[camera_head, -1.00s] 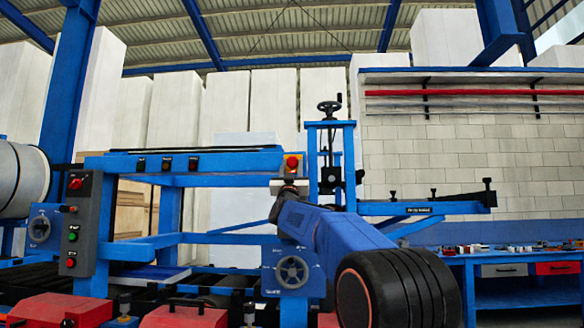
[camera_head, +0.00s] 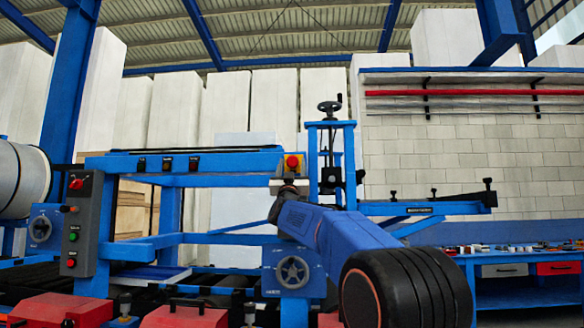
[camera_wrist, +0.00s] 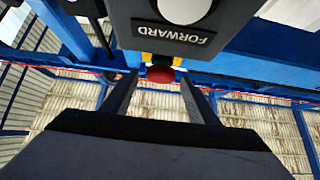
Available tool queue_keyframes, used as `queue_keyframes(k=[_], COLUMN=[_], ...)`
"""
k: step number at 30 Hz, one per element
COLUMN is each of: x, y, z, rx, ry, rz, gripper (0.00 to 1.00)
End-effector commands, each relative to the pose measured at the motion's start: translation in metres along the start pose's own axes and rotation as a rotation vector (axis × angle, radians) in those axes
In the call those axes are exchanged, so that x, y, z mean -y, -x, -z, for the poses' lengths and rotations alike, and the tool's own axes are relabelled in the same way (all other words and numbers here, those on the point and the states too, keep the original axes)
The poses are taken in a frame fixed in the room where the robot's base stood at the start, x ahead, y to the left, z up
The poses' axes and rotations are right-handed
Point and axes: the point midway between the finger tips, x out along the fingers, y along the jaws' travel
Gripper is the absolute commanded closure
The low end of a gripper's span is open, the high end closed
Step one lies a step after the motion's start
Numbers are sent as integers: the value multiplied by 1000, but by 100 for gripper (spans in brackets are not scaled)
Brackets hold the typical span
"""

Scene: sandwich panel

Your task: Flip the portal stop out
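The portal stop is a red mushroom button (camera_head: 291,162) on a yellow base, at the right end of the blue portal's upper beam (camera_head: 235,162). In the wrist view the red button (camera_wrist: 160,74) shows in the middle, with yellow behind it. My gripper (camera_wrist: 160,78) is open, one dark finger on each side of the button, with visible gaps. Contact with the button is not visible. In the head view my blue arm reaches up to just below the button, and the fingers are hard to make out there.
A dark box labelled FORWARD (camera_wrist: 176,32), with a pale round button, is close by in the wrist view. A handwheel (camera_head: 292,272) sits below the beam. A grey control panel (camera_head: 80,235) stands at left, and a blue workbench (camera_head: 515,285) at right.

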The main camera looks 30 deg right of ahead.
Motion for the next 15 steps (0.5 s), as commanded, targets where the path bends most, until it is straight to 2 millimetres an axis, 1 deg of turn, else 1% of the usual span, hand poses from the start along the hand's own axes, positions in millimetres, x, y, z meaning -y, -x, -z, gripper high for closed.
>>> queue_keyframes(k=[4,8,11,15], x=[0,0,0,0], y=[4,18,35,63], z=[0,0,1,0], rx=[1,1,1,2], ry=[0,0,0,0], rz=[0,0,1,2], gripper=[46,46,46,46])
